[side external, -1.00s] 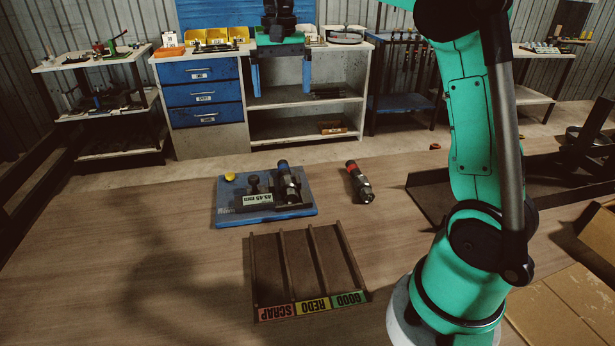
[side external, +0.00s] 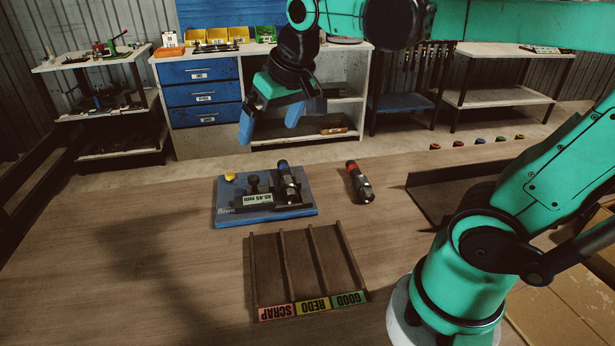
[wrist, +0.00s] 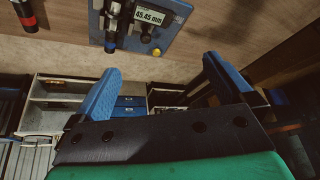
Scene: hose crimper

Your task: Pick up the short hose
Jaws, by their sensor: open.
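Two dark hose pieces with metal fittings are in view; I cannot tell which is the short one. One with a red end (side external: 359,182) lies loose on the table, and also shows at the top left of the wrist view (wrist: 26,14). The other, with a blue end (side external: 288,182), sits on the blue gauge plate (side external: 226,219); it also shows in the wrist view (wrist: 112,24). My gripper (side external: 270,122) is open, empty and tilted, above and beyond the gauge. Its blue fingers (wrist: 158,70) are apart from both hoses.
The gauge display (side external: 257,199) reads 45.45 mm. A brown sorting tray (side external: 252,270) with SCRAP, REDO and GOOD labels is nearer. Several coloured caps (side external: 480,141) line the far right. A dark trough (side external: 440,182) lies right. The table's left side is clear.

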